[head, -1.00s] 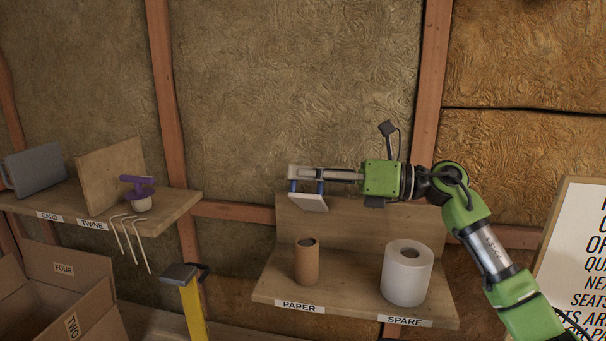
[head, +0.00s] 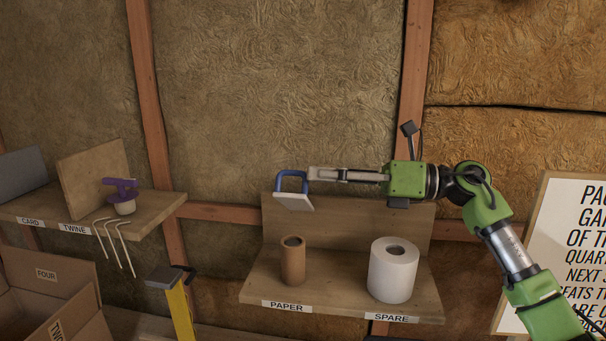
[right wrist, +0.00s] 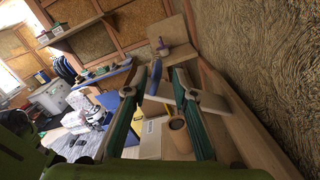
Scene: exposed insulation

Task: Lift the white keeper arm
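The white keeper arm (head: 294,202) is a tilted white plate with a blue U-shaped handle (head: 291,175) on top. It is at the upper left of the PAPER/SPARE shelf, above the cardboard tube. In the right wrist view the blue handle (right wrist: 154,76) and white plate (right wrist: 179,84) show ahead, between and beyond the fingers. My right gripper (head: 314,174) comes from the right, its tips just right of the handle. In the right wrist view its fingers (right wrist: 158,95) are apart with nothing held. My left gripper is not in view.
A cardboard tube (head: 292,262) and a white paper roll (head: 393,270) stand on the shelf (head: 340,297) below. At left, a shelf (head: 158,204) carries a purple-topped item (head: 122,196) and has hooks in front. A yellow post (head: 178,310) and cardboard box (head: 75,295) stand lower left.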

